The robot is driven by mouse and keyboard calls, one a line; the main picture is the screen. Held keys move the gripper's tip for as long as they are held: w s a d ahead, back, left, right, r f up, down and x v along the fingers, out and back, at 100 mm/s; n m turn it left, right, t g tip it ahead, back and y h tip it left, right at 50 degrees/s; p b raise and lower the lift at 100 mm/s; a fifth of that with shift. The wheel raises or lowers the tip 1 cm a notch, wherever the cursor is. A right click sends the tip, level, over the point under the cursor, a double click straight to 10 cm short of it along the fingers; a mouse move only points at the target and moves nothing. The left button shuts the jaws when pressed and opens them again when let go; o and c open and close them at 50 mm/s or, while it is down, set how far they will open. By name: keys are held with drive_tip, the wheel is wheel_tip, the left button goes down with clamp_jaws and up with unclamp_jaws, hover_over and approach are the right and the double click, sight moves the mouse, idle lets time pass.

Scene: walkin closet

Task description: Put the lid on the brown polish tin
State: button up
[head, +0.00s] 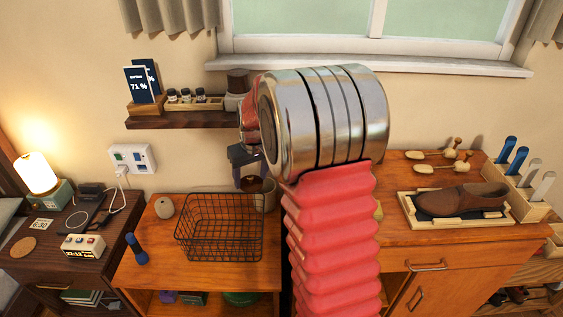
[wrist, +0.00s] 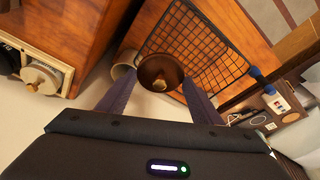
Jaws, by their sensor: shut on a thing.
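My gripper (wrist: 158,76) is shut on a round brown lid (wrist: 160,70) with a small knob at its middle, held between the two fingers in the wrist view. In the head view my gripper (head: 250,178) points down beside the wire basket, and the lid is hard to make out there. At the left edge of the wrist view, a pale tray holds a round tin-like thing with a knob (wrist: 40,76) and part of a dark round one (wrist: 8,60). I cannot tell which is the brown polish tin. My arm hides that spot in the head view.
A black wire basket (head: 220,228) stands on the wooden bench, with a beige pot (head: 266,196) behind its right side. A brown shoe (head: 462,199) lies in a tray on the right-hand cabinet.

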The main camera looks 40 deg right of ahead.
drive_tip(key=s+a+f, duration=0.1)
drive_tip(key=a+f, duration=0.1)
drive_tip(key=a, duration=0.7)
drive_tip(key=s+a+f+n, duration=0.1)
drive_tip(key=a, duration=0.8)
drive_tip(key=shift+f, duration=0.4)
drive_tip(key=shift+s, duration=0.15)
